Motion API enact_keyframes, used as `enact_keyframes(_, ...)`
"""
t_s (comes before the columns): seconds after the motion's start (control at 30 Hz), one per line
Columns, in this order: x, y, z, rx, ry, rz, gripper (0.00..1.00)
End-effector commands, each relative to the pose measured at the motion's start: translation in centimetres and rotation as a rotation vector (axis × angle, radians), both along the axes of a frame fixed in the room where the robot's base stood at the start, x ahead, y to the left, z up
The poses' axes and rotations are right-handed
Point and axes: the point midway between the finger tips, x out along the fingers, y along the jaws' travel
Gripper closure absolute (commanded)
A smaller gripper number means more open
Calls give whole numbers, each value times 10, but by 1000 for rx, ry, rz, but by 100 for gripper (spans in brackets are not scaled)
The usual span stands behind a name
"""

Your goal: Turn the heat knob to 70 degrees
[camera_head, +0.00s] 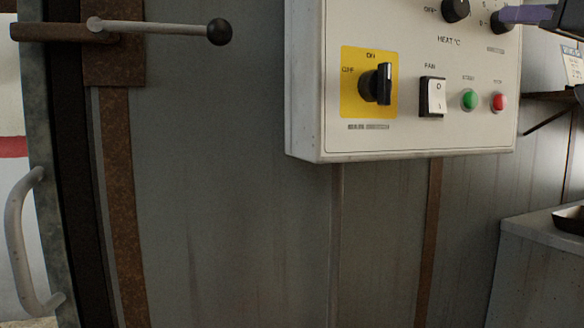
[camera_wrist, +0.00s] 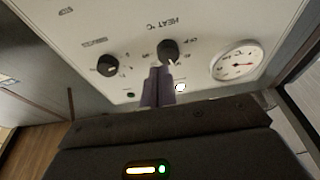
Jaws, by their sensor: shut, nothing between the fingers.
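The heat knob (camera_head: 455,10) is a round black knob at the top edge of the head view, above the "HEAT °C" lettering, partly cut off. In the wrist view the panel looks upside down; the heat knob (camera_wrist: 168,48) sits next to that lettering, its pale pointer facing down and slightly right. The scale figures are too small to read. My gripper (camera_head: 503,14) has purple fingers, shut and empty, reaching in from the right and overlapping a second black knob. In the wrist view its fingertips (camera_wrist: 160,72) lie just below the heat knob; I cannot tell whether they touch it.
The second knob (camera_wrist: 107,66) and a round dial gauge (camera_wrist: 237,62) flank the heat knob. The panel (camera_head: 320,140) also carries a yellow-plated rotary switch (camera_head: 378,84), a fan switch (camera_head: 432,97), a green button (camera_head: 469,100) and a red button (camera_head: 499,102). A lever (camera_head: 165,28) is at left.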

Motion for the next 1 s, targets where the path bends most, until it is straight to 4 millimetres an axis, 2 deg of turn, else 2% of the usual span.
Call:
enact_keyframes(0.07, -5, -1, 3, -4, 20, -1, 100)
enact_keyframes(0.17, -3, 2, 0, -7, 32, 2, 100)
enact_keyframes(0.5, 36, 16, -1, -6, 30, 4, 100)
enact_keyframes(0.7, 53, 22, -1, -5, 29, 2, 100)
enact_keyframes(1.0, 58, 24, -1, -5, 29, 1, 100)
